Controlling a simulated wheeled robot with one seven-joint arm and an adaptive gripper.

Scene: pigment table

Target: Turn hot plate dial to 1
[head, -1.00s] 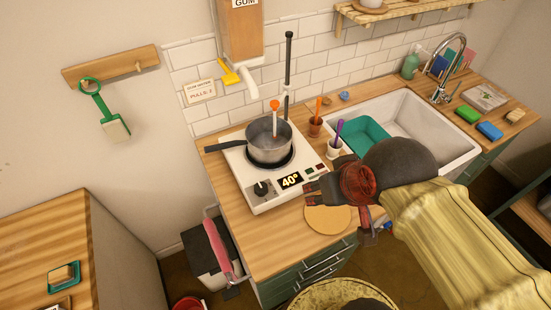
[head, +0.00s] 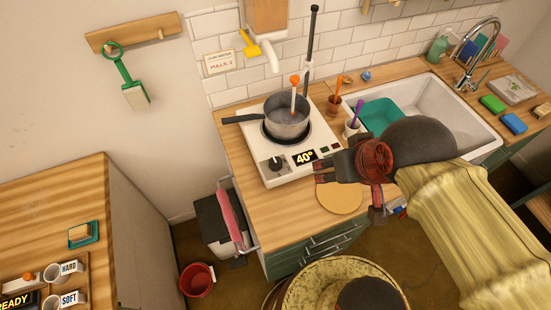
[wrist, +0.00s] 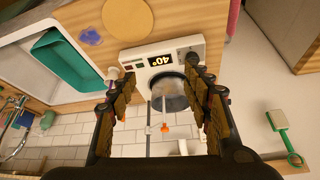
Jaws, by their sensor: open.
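The white hot plate (head: 262,172) sits on the wooden counter, with a black dial (head: 275,163) at the front left of its panel. A display (head: 304,157) reading 40° is right of the dial. A grey pot (head: 287,118) stands on the burner with an orange-topped stick in it. My gripper (head: 322,171) is just right of the panel in the head view, apart from the dial. In the wrist view my gripper (wrist: 160,80) is open and empty, its fingers on either side of the view of the hot plate (wrist: 142,58).
A round wooden board (head: 340,197) lies in front of my gripper. Cups with an orange tool (head: 334,106) and a purple tool (head: 352,128) stand right of the hot plate, beside the sink (head: 445,110). A black post (head: 309,50) rises behind the pot.

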